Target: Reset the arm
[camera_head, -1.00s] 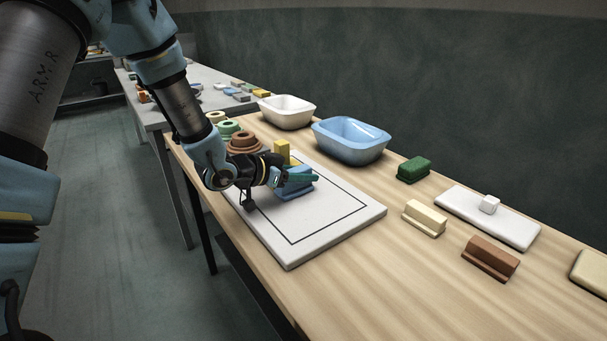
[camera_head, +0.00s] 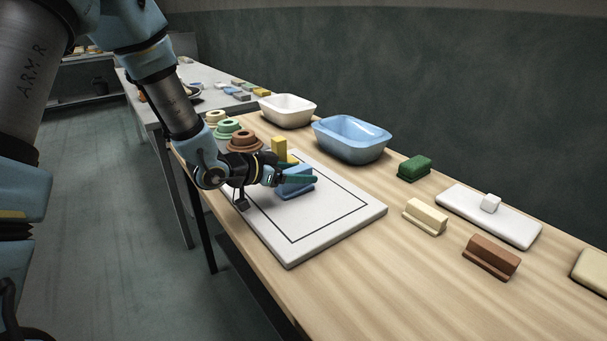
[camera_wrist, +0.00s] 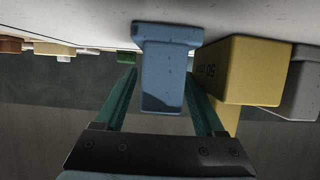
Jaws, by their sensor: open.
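My gripper (camera_head: 290,180) is low over the white board (camera_head: 335,225), beside a blue block (camera_head: 298,188) that stands on the board. Its green fingers are open. In the wrist view the blue block (camera_wrist: 165,85) shows between the two spread fingers, with a gap visible on each side. A yellow block (camera_head: 279,147) stands just behind, near the board's far edge. It also shows large to the right in the wrist view (camera_wrist: 250,72), with a grey block (camera_wrist: 303,90) beside it. My wrist hides part of the board's left side.
A white basin (camera_head: 287,112) and a blue basin (camera_head: 350,150) stand at the back. Stacked rings (camera_head: 243,141) stand at the far left. Green (camera_head: 414,168), cream (camera_head: 425,217) and brown (camera_head: 491,257) blocks lie right of the board. The board's front part is clear.

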